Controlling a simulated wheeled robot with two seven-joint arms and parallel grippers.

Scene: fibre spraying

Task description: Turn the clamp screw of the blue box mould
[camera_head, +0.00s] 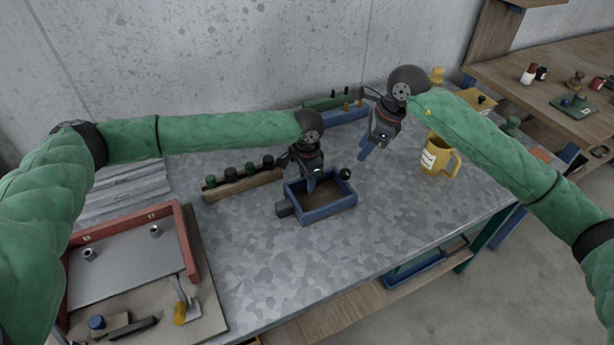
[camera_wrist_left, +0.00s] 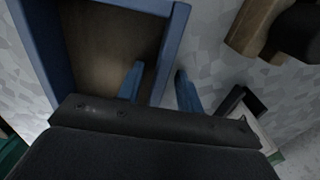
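The blue box mould (camera_head: 328,212) stands on the metal table, with a brown floor inside. A round black knob (camera_head: 345,174) sits at its back right corner, and a dark block (camera_head: 284,209) sticks out at its left end. Which of these is the clamp screw I cannot tell for sure. My left gripper (camera_head: 311,184) points down at the mould's back wall. In the left wrist view its blue fingers (camera_wrist_left: 160,85) are apart, on either side of a blue mould wall (camera_wrist_left: 174,45). My right gripper (camera_head: 367,149) hangs empty above the table, right of the knob; its finger gap is unclear.
A wooden rack (camera_head: 243,184) with several dark bottles is behind left of the mould. A yellow mug (camera_head: 437,158) stands at right. A red-framed tray (camera_head: 130,262) and a trowel (camera_head: 183,300) lie at left. The table in front is clear.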

